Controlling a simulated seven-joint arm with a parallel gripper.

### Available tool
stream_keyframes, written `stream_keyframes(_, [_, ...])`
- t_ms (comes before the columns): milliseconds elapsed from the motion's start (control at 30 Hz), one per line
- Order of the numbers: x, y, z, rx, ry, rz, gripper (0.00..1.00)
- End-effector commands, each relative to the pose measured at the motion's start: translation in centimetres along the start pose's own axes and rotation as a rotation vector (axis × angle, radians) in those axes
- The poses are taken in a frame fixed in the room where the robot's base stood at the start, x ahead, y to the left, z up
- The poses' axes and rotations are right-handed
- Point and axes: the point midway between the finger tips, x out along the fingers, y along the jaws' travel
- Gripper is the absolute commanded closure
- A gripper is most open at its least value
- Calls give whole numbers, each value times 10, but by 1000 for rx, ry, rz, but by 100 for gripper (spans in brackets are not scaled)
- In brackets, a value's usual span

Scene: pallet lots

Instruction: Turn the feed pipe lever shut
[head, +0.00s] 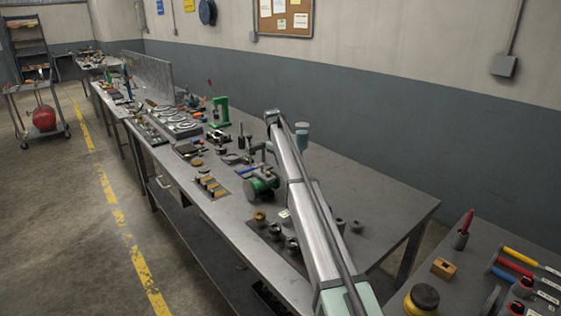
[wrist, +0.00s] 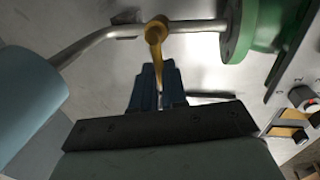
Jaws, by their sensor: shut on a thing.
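In the wrist view, the yellow lever (wrist: 156,34) sits on the grey feed pipe (wrist: 93,43). Its handle points across the pipe, toward my gripper. My gripper (wrist: 158,75) has its blue fingers closed around the end of the handle; the gripped part is mostly hidden. The pipe runs from a pale blue cylinder (wrist: 25,95) at left to a green flanged body (wrist: 245,30) at right. In the head view, the green body (head: 262,186) stands mid-bench, beside my arm. The lever is too small or covered to make out there.
The long grey bench (head: 376,190) has free room right of my arm. Dark round parts (head: 276,231) stand near its front edge. A green press (head: 219,112) and several parts lie farther back. A side table at lower right holds coloured-handled tools (head: 513,265).

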Motion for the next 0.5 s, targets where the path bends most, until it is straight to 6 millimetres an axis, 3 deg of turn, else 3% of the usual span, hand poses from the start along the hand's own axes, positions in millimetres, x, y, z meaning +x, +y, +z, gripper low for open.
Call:
stream_keyframes(467, [0, 0, 0, 15, -3, 0, 100])
stream_keyframes(500, [0, 0, 0, 15, -2, 0, 87])
